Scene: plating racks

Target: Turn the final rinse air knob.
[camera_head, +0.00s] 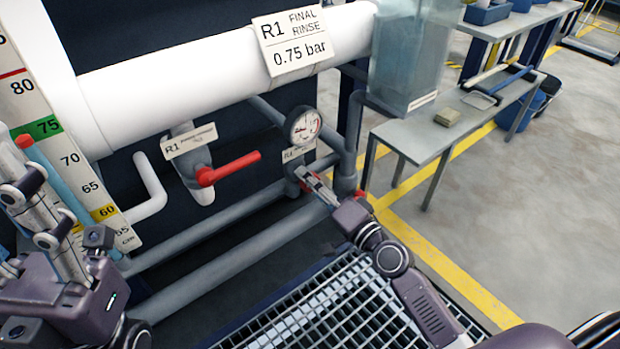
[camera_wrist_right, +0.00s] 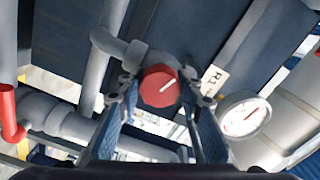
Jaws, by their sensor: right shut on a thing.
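The red air knob (camera_wrist_right: 160,86) with a white pointer line sits on a grey pipe fitting below the pressure gauge (camera_head: 303,125). In the right wrist view it lies between the two fingers of my right gripper (camera_wrist_right: 160,100), which is shut on it. The pointer line slants up to the right. In the head view my right gripper (camera_head: 312,184) reaches the fitting and hides the knob. The gauge also shows in the wrist view (camera_wrist_right: 243,116), right of the knob. My left gripper (camera_head: 45,210) is at the left edge; its finger state is unclear.
A white pipe (camera_head: 180,75) bears a sign (camera_head: 293,42) reading "R1 FINAL RINSE 0.75 bar". A red lever valve (camera_head: 228,168) is left of the gauge. A level scale (camera_head: 52,125) stands at left. Metal grating (camera_head: 335,310) lies below; a grey bench (camera_head: 440,135) stands at right.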

